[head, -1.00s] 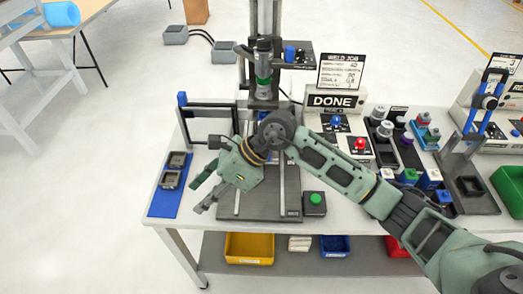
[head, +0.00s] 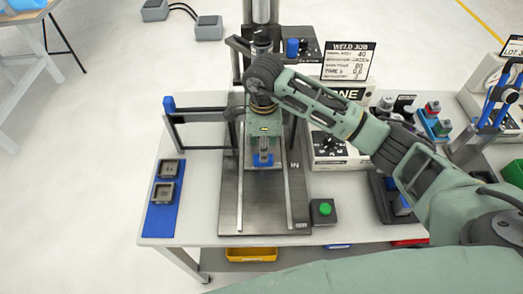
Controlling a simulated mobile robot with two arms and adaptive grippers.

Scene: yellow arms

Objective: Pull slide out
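A welding station with a dark grey base plate (head: 262,215) stands on the white table. Two light rails run along the plate toward me. A slide (head: 252,158) with a blue handle (head: 263,160) sits between the rails at their far end, under the press column. My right gripper (head: 264,148) reaches in from the right and is over the slide, right at the blue handle. My wrist hides the fingers, so I cannot tell whether they touch or grip the handle. My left gripper is not in view.
A blue mat (head: 161,212) with two grey square parts lies at the left. A box with a green button (head: 325,209) stands right of the plate. A black frame with a blue top (head: 169,104) stands back left. The plate between the rails is clear toward me.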

